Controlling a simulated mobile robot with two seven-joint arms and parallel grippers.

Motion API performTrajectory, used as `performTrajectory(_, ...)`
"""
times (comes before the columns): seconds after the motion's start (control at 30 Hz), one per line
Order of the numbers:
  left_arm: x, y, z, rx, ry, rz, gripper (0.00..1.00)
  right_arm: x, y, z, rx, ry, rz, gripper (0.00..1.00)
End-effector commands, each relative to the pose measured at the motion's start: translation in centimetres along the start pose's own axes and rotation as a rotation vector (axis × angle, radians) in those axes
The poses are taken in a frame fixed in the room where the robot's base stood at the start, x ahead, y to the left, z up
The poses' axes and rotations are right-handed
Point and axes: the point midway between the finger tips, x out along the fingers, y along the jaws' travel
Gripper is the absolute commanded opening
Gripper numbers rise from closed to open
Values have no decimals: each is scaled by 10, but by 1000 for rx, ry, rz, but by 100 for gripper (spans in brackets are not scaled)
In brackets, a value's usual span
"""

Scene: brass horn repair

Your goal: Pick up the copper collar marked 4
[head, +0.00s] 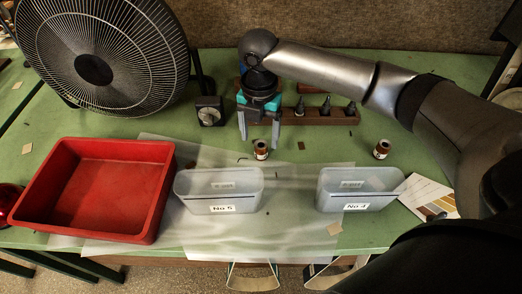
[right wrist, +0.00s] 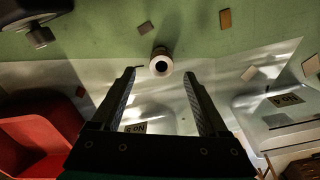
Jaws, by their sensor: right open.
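Two small copper collars with pale labels stand on the green table; the numbers on their labels are too small to read. One collar (head: 261,150) is just in front of my right gripper (head: 260,143); the other collar (head: 381,149) stands apart to the right. In the right wrist view a collar (right wrist: 160,63) appears end-on, just past the gap between the open fingertips (right wrist: 159,76). The fingers are apart with nothing between them. My left gripper is not in view.
Grey bins labelled No 5 (head: 190,197) and No 4 (head: 330,199) stand in front of the collars. A red tray (head: 30,190) is at left, a fan (head: 95,68) behind it. A brown rack (head: 345,118) with dark cones and a dial box (head: 209,111) are near the gripper.

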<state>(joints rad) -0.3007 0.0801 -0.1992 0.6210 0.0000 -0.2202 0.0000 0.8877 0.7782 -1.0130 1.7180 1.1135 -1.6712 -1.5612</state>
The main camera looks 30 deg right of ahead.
Motion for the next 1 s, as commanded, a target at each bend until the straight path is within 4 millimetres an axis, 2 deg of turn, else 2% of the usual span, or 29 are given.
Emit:
performTrajectory(0.4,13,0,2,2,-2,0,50,51,-2,5,0,0,-2,77)
performTrajectory(0.67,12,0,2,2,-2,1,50,53,-2,5,-1,-1,0,77)
performTrajectory(1.0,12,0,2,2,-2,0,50,52,-2,5,-1,-1,0,41)
